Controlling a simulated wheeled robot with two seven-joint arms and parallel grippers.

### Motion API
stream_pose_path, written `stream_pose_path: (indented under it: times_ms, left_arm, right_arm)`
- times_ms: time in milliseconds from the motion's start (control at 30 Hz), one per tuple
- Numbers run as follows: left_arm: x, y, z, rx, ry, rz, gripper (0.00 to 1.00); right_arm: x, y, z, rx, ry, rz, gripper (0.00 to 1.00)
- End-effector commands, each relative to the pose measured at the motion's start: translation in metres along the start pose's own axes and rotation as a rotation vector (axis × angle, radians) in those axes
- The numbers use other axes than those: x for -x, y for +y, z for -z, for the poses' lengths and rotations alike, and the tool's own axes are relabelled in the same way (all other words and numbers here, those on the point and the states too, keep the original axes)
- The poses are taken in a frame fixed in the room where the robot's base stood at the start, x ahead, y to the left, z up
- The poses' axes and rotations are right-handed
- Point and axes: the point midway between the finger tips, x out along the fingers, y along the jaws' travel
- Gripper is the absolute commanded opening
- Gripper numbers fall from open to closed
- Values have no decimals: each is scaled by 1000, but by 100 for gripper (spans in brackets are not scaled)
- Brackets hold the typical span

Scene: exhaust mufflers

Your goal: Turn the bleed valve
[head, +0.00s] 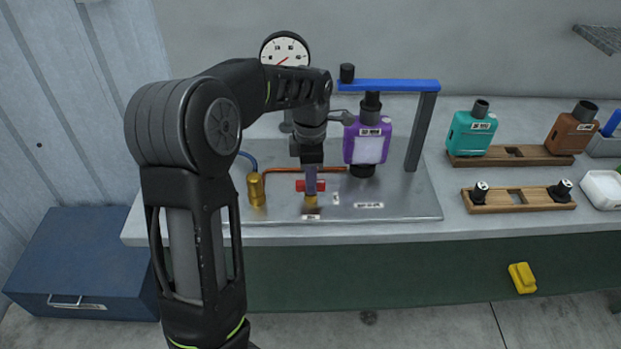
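The bleed valve has a red handle (301,186) on a brass body (311,201), standing on the metal plate of the test rig (405,208). The handle lies crosswise, and its two ends show on either side of my gripper. My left gripper (311,185) points down at the valve, with its fingers in front of the handle's middle. The fingers overlap in this view, so I cannot tell whether they are open, shut or touching the handle. My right gripper is not in view.
A dial gauge (286,48) stands behind my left arm. A copper pipe (283,170) runs behind the valve, past a brass fitting (256,190). A purple muffler (367,143) sits under a blue clamp bar (390,85). Teal (471,133) and brown (570,133) mufflers stand right.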

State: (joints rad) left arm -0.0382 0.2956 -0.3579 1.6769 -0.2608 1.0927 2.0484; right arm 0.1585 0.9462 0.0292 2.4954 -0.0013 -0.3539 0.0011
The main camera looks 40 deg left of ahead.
Motion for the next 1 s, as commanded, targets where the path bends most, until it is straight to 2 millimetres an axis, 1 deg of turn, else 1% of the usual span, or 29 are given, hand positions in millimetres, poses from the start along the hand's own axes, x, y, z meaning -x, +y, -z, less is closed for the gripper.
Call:
stream_pose_path:
  times_ms: [33, 200, 233, 467, 567, 667, 1000]
  left_arm:
    - [0, 0, 0, 0, 0, -1, 26]
    - [0, 0, 0, -2, 0, 1, 40]
    - [0, 0, 0, -2, 1, 1, 42]
    - [0, 0, 0, -3, 1, 1, 42]
    - [4, 0, 0, -3, 0, 0, 42]
    - [13, 0, 0, -3, 0, 0, 42]
    - [66, 0, 0, -2, 0, -1, 42]
  right_arm:
    - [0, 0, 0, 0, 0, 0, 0]
    - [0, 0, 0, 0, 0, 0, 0]
    - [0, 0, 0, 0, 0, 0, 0]
    - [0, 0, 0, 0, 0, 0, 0]
    - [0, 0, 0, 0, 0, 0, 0]
    - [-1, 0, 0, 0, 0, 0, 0]
    - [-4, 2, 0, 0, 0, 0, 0]
